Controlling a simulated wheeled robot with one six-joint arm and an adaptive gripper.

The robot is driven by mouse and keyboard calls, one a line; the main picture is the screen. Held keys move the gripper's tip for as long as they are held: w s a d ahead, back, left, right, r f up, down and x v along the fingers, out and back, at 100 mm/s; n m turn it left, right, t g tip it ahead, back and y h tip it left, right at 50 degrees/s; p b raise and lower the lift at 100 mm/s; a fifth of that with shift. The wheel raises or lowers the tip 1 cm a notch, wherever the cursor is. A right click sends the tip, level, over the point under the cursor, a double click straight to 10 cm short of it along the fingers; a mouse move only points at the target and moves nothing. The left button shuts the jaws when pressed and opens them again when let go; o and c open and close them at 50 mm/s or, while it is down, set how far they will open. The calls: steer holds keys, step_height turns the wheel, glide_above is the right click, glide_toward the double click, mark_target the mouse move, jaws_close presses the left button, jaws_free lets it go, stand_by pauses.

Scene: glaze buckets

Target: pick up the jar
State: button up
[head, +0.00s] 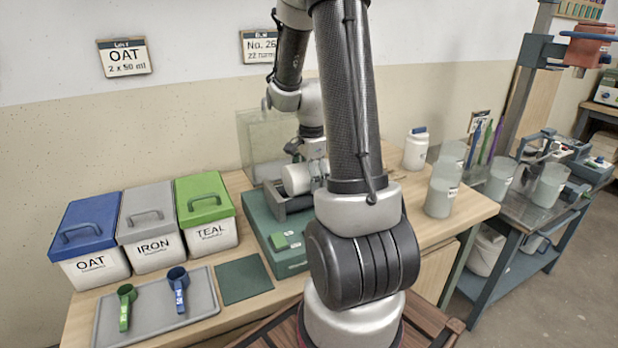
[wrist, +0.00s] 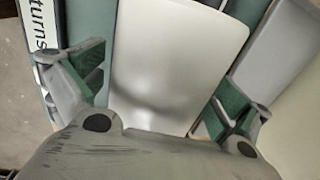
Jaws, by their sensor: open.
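A white jar (head: 296,179) lies on its side in the grey cradle of a green machine (head: 262,225) on the bench. My arm hides part of it in the head view. In the wrist view the smooth pale jar (wrist: 178,60) fills the space between the fingers of my gripper (wrist: 166,82). The gripper is open, with one green-padded finger on each side of the jar and the palm close to it. Whether the pads touch the jar cannot be told.
Lidded buckets marked OAT (head: 90,245), IRON (head: 150,228) and TEAL (head: 206,212) stand at left, behind a grey tray (head: 205,297) with two scoops. A clear guard panel (head: 262,140) rises behind the machine. A white bottle (head: 416,150) and clear beakers (head: 441,192) stand right of my arm.

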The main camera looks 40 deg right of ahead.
steer(key=shift+f, duration=0.2)
steer(key=c, duration=1.3)
steer(key=shift+r, duration=0.1)
steer(key=shift+r, duration=7.95)
steer(key=shift+w, duration=0.1)
